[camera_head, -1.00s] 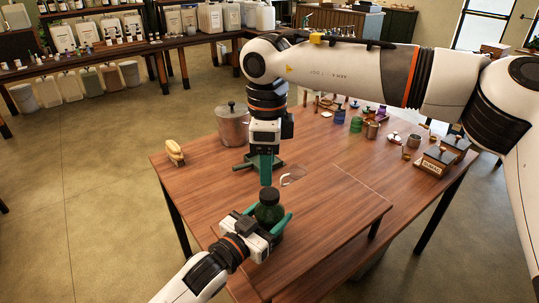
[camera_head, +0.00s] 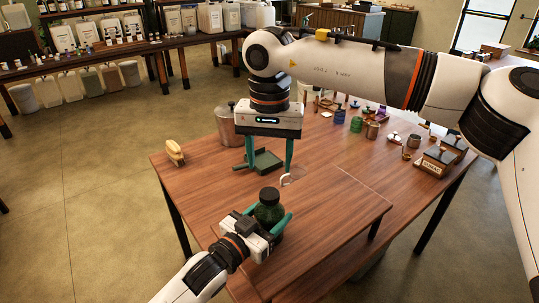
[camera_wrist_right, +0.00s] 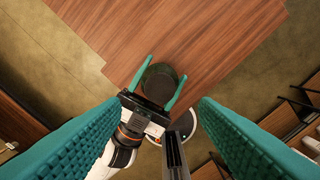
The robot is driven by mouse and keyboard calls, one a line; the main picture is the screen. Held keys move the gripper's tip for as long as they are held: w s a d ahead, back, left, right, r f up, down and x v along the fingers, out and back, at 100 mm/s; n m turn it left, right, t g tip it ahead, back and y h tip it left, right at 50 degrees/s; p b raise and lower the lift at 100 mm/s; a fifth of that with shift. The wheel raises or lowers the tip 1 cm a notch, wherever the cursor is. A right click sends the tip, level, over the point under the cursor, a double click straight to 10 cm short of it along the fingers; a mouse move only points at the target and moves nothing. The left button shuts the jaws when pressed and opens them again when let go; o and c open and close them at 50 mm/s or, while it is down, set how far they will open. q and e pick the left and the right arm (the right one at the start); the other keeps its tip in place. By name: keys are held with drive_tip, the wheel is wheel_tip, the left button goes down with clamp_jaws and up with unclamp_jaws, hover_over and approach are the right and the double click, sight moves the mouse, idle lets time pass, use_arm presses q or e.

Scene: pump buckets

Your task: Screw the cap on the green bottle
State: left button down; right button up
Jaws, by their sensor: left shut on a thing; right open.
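The green bottle (camera_head: 270,213) stands upright near the front of the wooden table, with a dark cap (camera_head: 269,194) on its top. My left gripper (camera_head: 267,216) is shut around the bottle's body from the lower left. My right gripper (camera_head: 268,169) points down, open and empty, above and apart from the bottle. In the right wrist view, the dark round top of the cap (camera_wrist_right: 160,78) lies ahead of the spread teal fingers (camera_wrist_right: 157,106). How tightly the cap sits cannot be told.
On the wooden table (camera_head: 200,178) are a metal pot (camera_head: 231,126), a yellow-handled brush (camera_head: 174,153) and a green dustpan (camera_head: 268,161) behind my right gripper. Small jars (camera_head: 356,124) and a labelled wooden box (camera_head: 436,162) stand at the right. The table's front left is clear.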

sight(269, 193)
drive_tip(key=shift+f, duration=4)
